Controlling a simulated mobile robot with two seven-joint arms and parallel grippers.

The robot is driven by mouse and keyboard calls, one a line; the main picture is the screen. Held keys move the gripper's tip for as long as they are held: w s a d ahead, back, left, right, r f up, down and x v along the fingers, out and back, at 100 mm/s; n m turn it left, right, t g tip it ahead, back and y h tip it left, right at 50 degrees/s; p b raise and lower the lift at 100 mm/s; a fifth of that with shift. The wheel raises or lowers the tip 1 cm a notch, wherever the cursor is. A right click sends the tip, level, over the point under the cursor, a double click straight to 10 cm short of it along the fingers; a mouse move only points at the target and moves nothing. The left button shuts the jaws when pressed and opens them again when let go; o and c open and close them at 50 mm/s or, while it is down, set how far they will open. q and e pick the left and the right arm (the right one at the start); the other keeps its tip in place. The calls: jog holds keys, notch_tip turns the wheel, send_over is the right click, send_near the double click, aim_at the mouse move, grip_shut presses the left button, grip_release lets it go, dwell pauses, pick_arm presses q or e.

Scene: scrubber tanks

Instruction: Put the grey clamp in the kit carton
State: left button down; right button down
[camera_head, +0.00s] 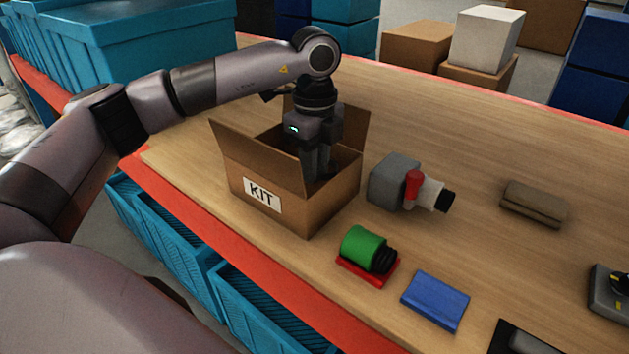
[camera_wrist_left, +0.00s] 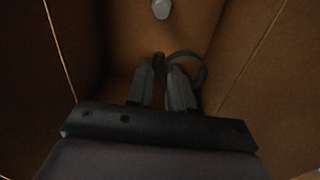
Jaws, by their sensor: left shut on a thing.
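The kit carton (camera_head: 318,212) is an open brown box with a "KIT" label, standing on the wooden table with its flaps up. My left gripper (camera_head: 318,178) reaches down into the carton from above, and the carton's front wall hides part of the carton's inside. In the left wrist view my left gripper (camera_wrist_left: 163,75) is shut on a dark grey ring-shaped thing, the grey clamp (camera_wrist_left: 189,58), inside the carton walls. I cannot tell whether the clamp touches the carton's floor. My right gripper is not in view.
A small pale grey piece (camera_wrist_left: 161,9) also shows in the carton. Right of the carton stand a grey block with a red-handled valve (camera_head: 397,183), a green cylinder (camera_head: 363,248) on a red base, and a blue block (camera_head: 435,301). A brown block (camera_head: 535,203) lies farther right.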

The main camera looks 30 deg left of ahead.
pick_arm(q)
jog(key=shift+f, duration=2.2)
jog(key=shift+f, duration=0.1)
jog(key=c, duration=1)
grip_release()
notch_tip(320, 180, up, 12)
jog(key=shift+r+b, duration=0.15)
jog(key=shift+b, duration=0.4)
